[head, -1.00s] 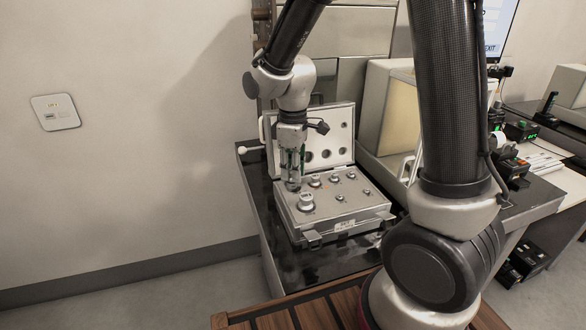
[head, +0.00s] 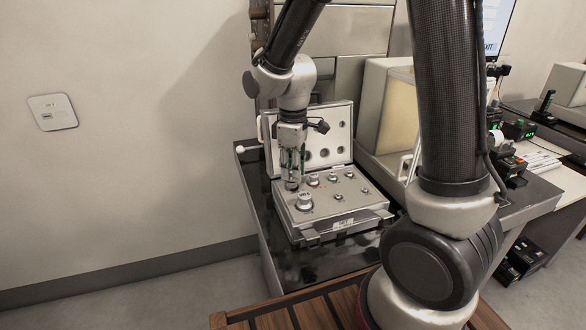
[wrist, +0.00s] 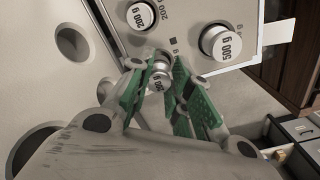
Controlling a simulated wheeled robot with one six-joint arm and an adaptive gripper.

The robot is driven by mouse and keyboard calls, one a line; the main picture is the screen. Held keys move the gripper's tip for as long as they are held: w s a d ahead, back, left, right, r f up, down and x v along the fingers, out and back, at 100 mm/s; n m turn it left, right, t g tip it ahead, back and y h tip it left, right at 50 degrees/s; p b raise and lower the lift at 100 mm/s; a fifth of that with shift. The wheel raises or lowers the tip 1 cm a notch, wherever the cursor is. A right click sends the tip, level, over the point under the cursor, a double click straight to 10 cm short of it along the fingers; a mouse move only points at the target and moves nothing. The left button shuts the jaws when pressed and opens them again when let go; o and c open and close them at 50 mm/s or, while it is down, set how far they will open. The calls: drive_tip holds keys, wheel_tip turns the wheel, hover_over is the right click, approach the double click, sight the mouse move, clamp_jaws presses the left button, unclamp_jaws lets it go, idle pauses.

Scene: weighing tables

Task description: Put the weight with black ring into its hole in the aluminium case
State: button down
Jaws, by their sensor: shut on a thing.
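The aluminium case (head: 345,217) lies open on the dark table, and its panel (wrist: 196,12) fills the upper part of the wrist view. My gripper (head: 291,181) is at the case's left back corner, fingers pointing down. In the wrist view my gripper (wrist: 160,88) is shut on a small silver weight (wrist: 161,72) with a dark band near its top. The weight is close to the panel's edge, beside a small black square mark (wrist: 174,41). Its lower part is hidden, so I cannot tell whether it is in a hole.
A 200 g weight (wrist: 141,14) and a 500 g weight (wrist: 222,42) stand in the panel near my fingers. Several smaller weights are farther right in the case. The raised lid (head: 340,125) with round holes is behind. A pale cabinet (head: 385,110) stands to the right.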

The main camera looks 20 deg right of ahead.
drive_tip(key=shift+f, duration=0.25)
drive_tip(key=shift+f, duration=1.1)
drive_tip(key=c, duration=1.2)
unclamp_jaws()
drive_tip(key=shift+c, duration=0.2)
wheel_tip(320, 180, up, 12)
drive_tip(key=shift+r, duration=0.1)
drive_tip(key=shift+s+m, duration=0.1)
drive_tip(key=shift+m, duration=0.4)
drive_tip(key=s+d+r+m+t, duration=0.2)
drive_tip(key=s+d+r+m, duration=0.2)
drive_tip(key=s+d, duration=0.3)
drive_tip(key=s+d+r+m+t, duration=0.2)
drive_tip(key=s+d+m, duration=0.3)
drive_tip(key=s, duration=0.6)
drive_tip(key=d+r, duration=0.1)
drive_tip(key=d, duration=0.1)
drive_tip(key=shift+s+d+r+m, duration=0.3)
drive_tip(key=shift+d+r+m, duration=0.05)
drive_tip(key=shift+m, duration=0.05)
